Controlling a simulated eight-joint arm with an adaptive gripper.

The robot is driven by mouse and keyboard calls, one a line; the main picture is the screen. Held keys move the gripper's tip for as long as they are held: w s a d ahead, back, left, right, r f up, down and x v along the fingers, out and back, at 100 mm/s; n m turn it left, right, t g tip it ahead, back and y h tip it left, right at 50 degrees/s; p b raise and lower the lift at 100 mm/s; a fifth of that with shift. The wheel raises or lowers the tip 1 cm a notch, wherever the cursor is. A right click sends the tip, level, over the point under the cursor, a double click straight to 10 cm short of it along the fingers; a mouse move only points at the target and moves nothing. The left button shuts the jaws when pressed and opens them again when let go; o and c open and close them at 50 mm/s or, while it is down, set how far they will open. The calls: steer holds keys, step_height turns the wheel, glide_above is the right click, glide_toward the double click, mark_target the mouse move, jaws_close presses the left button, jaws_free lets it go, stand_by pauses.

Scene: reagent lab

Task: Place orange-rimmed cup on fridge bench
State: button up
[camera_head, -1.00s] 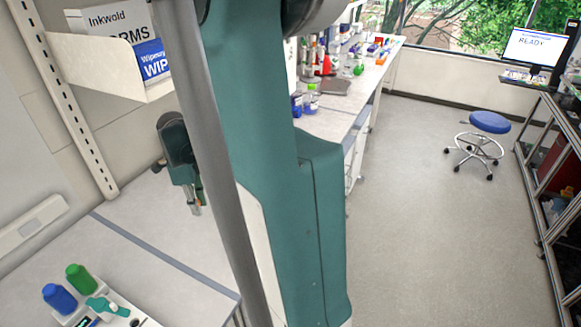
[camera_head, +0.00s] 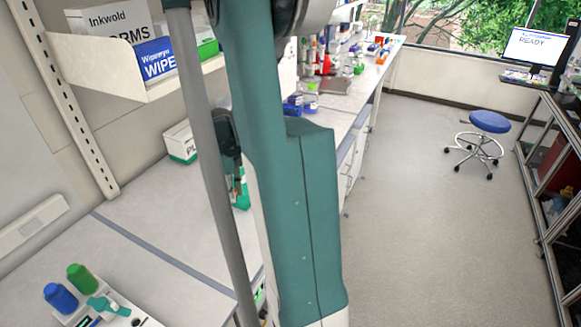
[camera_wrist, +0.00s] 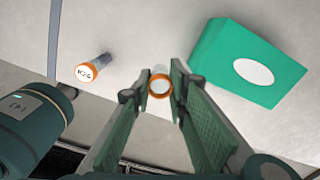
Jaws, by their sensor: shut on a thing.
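The orange-rimmed cup (camera_wrist: 160,86) is between my fingertips in the wrist view, seen from above as an orange ring with a pale centre. My gripper (camera_wrist: 161,88) is shut on it, one finger at each side. In the head view my gripper (camera_head: 238,190) hangs low over the right part of the left bench (camera_head: 160,225), partly behind my arm. I cannot tell which bench is the fridge bench.
An orange-capped, labelled vial (camera_wrist: 85,74) lies left of the cup in the wrist view. A green box (camera_wrist: 245,62) with a white oval is to the right. In the head view, a white box (camera_head: 181,143) stands by the wall. The bench's middle is clear.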

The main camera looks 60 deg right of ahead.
steer(key=shift+f, duration=1.1)
steer(key=shift+f, duration=0.15)
steer(key=shift+f, duration=2.8)
steer(key=shift+f, duration=2.05)
steer(key=shift+f, duration=0.2)
steer(key=o, duration=0.8)
steer(key=shift+r, duration=0.2)
